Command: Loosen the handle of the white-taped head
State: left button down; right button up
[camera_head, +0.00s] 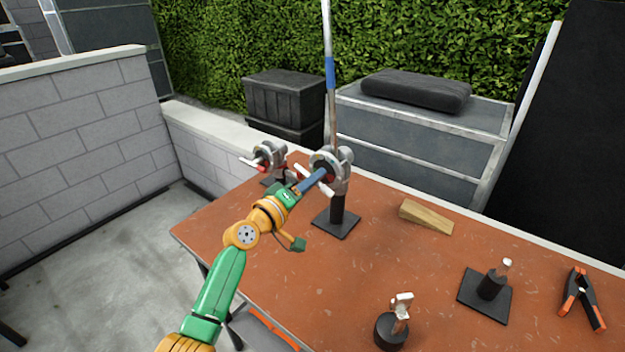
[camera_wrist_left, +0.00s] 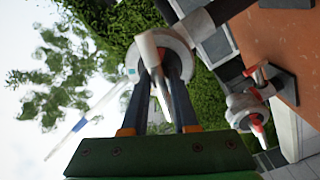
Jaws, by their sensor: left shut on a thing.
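A grey grip head (camera_head: 345,160) sits on a black post and square base plate on the brown table. Its round face has a pale ring, which may be the white tape; I cannot tell for sure. A long rod with a blue band (camera_head: 329,72) rises upright from it. My left gripper (camera_head: 318,177) reaches in front of this head. In the left wrist view its dark fingers (camera_wrist_left: 166,85) stand on both sides of the head's white handle (camera_wrist_left: 152,50) and are shut on it. My right gripper is not in view.
A second grip head (camera_head: 268,157) with red marks stands close on the left. On the table's right part are a wooden wedge (camera_head: 426,217), small stands (camera_head: 392,330) (camera_head: 490,284) and an orange-tipped clamp (camera_head: 579,293). The table's middle is clear.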

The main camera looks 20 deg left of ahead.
pick_arm(q)
jog(key=c, duration=0.9)
grip_release()
jog(key=shift+c, duration=0.2)
jog(key=shift+o, duration=1.3)
jog(key=shift+w+d, duration=0.1)
jog(key=shift+w, duration=0.05)
jog(key=v, duration=0.7)
